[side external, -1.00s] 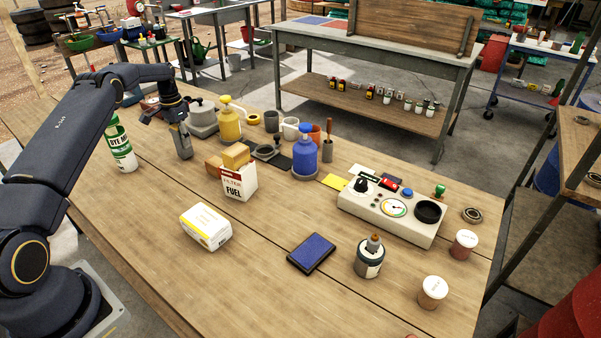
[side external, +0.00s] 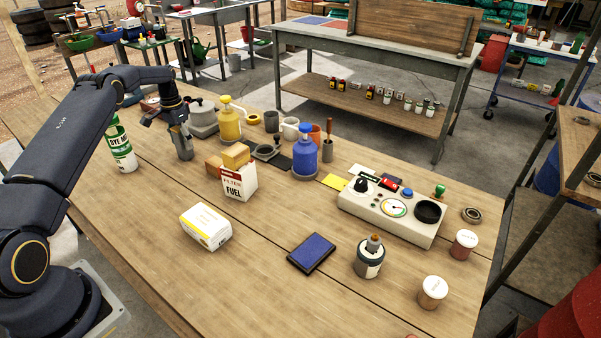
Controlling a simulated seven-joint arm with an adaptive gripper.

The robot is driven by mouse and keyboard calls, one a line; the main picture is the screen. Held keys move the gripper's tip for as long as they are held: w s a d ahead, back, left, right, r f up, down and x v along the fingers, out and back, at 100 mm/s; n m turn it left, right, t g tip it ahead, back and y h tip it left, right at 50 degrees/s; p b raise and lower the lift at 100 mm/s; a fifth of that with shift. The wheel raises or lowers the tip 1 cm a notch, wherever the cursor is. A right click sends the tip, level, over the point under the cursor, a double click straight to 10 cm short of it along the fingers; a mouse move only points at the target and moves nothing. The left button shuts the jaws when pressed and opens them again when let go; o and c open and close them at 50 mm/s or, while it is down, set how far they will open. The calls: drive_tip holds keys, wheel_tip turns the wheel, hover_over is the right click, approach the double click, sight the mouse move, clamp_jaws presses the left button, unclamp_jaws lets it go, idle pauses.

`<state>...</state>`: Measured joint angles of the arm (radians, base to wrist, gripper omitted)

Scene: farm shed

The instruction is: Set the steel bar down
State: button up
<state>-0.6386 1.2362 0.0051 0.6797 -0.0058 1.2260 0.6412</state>
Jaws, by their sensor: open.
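A grey, blocky upright piece, which looks like the steel bar (side external: 183,147), is at the far left part of the wooden table (side external: 270,263). Its lower end appears to be at the tabletop. My gripper (side external: 165,118) is open, pointing down at the top of this piece. One dark finger overlaps its upper end; the other is to the left, apart from it. I cannot tell whether the fingers touch it.
A white and green bottle (side external: 121,146) stands left of the gripper. A grey device (side external: 203,122) and a yellow pump bottle (side external: 229,125) stand close on the right. A fuel filter box (side external: 240,183) is nearer the front. The left front tabletop is clear.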

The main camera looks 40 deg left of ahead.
wheel_tip(320, 180, up, 12)
drive_tip(key=shift+f, duration=0.1)
drive_tip(key=s+d+r+t, duration=0.2)
drive_tip(key=s+d+r, duration=0.1)
drive_tip(key=d+r, duration=1.5)
drive_tip(key=s+d+r+t, duration=0.1)
drive_tip(key=s+d+t, duration=0.1)
drive_tip(key=s+d, duration=1.2)
drive_tip(key=shift+s+y, duration=0.3)
drive_tip(key=shift+s, duration=0.75)
drive_tip(key=shift+o, duration=0.5)
drive_tip(key=s+d+f+t, duration=0.1)
drive_tip(key=s+d+f, duration=0.3)
drive_tip(key=s, duration=0.5)
drive_tip(key=shift+f+t, duration=0.3)
drive_tip(key=shift+f, duration=0.4)
drive_tip(key=shift+s+f, duration=0.15)
drive_tip(key=shift+f, duration=0.05)
